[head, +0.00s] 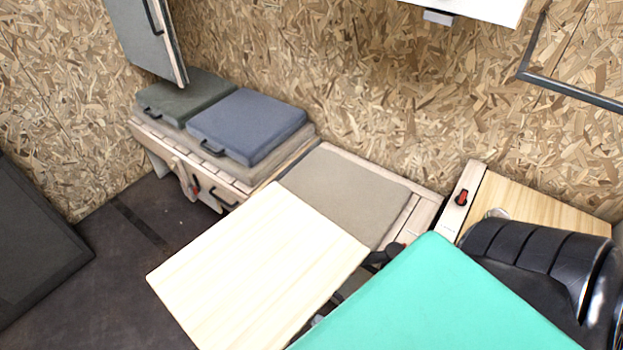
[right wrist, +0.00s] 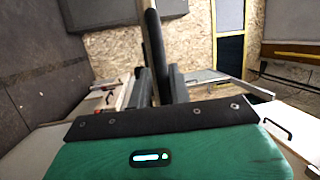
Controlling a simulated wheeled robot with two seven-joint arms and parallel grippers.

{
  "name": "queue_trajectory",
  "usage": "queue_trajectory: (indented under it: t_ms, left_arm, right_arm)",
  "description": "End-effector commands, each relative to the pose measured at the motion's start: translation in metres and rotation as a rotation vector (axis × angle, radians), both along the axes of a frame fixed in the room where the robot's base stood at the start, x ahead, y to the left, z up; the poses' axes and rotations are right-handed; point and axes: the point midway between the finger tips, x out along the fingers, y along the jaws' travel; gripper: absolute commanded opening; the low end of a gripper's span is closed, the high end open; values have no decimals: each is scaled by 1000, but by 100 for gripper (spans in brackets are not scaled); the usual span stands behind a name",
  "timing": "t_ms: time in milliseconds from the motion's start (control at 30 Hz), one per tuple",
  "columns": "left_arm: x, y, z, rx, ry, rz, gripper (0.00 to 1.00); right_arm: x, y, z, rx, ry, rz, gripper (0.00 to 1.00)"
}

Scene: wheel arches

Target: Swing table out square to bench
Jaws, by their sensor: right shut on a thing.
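The table (head: 258,270) is a pale wooden top in the middle of the head view. Its far corner overlaps the front of the bench's beige cushion (head: 345,190). Its edges look slightly turned from the bench lines, though perspective makes the exact angle hard to judge. My right gripper (head: 385,255) is at the table's right corner, shut on the table edge. My teal wrist housing covers part of the gripper and the area below it. In the right wrist view, the dark fingers (right wrist: 160,88) close around a dark upright strip. My left gripper is not in view.
A green cushion (head: 185,97) and a blue cushion (head: 247,125) lie on the bench's left part. A grey panel (head: 145,40) hangs above them. A wooden cabinet with a red latch (head: 461,198) stands right. Dark floor (head: 110,275) is open left of the table.

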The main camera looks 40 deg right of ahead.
Motion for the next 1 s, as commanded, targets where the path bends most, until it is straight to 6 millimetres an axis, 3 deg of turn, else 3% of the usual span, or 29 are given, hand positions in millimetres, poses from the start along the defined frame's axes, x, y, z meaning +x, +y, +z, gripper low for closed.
queue_trajectory:
  t_ms: [33,300,767,800,867,1000]
  left_arm:
    - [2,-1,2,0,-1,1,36]
    - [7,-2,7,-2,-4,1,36]
    - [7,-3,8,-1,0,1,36]
    - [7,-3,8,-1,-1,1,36]
    - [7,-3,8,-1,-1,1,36]
    - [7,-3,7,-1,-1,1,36]
  right_arm:
    - [-3,-1,7,6,-20,22,0]
    - [-22,-4,8,8,-22,95,0]
    - [-25,-5,9,8,-23,107,0]
    - [-25,-5,9,9,-24,106,22]
    - [-25,-5,9,10,-24,106,33]
    - [-26,-5,7,8,-19,106,34]
